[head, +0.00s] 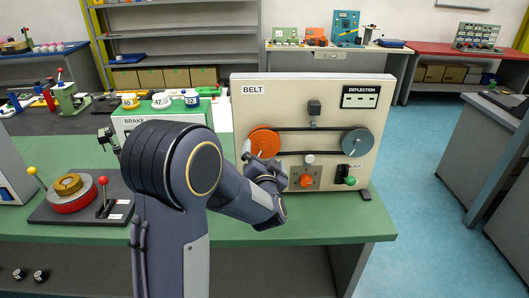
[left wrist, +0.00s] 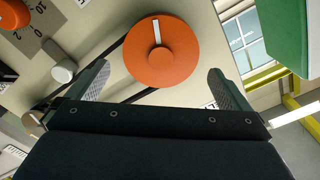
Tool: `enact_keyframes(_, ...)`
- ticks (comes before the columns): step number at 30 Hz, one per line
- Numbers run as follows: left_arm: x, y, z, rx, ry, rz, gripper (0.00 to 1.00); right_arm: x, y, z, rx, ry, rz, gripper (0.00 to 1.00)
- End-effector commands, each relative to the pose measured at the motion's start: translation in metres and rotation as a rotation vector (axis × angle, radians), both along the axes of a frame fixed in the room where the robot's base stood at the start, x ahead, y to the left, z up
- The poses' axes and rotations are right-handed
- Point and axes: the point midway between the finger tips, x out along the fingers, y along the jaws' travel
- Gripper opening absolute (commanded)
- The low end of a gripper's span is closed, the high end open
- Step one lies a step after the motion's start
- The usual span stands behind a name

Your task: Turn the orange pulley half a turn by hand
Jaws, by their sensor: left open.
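The orange pulley (head: 263,143) is on the upright cream BELT panel (head: 360,170), at its left side. A black belt (head: 310,129) links it to a grey-blue pulley (head: 355,143) on the right. In the left wrist view the orange pulley (left wrist: 176,66) faces me, with a central hub and a white mark toward the picture's top. My left gripper (head: 258,160) is in front of the pulley, partly hidden by my arm in the head view. Its fingers (left wrist: 158,76) are spread on either side of the pulley's lower part, with nothing held. My right gripper is not in view.
An orange knob (head: 306,181) and a green knob (head: 351,181) sit low on the panel. The BRAKE unit (head: 150,118) stands left of the panel. A disc device with a red-knobbed lever (head: 103,182) is on the green table (head: 330,231) at left. The table's front right is clear.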

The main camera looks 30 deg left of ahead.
Motion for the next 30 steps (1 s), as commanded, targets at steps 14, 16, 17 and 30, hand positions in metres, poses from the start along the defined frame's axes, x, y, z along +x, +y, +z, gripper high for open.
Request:
enact_keyframes(14, -0.024, -0.014, 0.0, 0.0, 0.002, 0.0, 1.0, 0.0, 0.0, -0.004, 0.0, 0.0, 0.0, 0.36)
enact_keyframes(16, -0.024, -0.014, 0.0, 0.0, 0.001, 0.001, 1.0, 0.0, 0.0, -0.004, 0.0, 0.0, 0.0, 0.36)
enact_keyframes(17, -0.023, -0.014, 0.0, 0.0, 0.001, 0.001, 1.0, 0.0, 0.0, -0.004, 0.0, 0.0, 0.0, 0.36)
enact_keyframes(30, -0.025, -0.014, -0.001, -0.049, 0.005, -0.019, 1.0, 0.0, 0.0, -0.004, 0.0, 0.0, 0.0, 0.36)
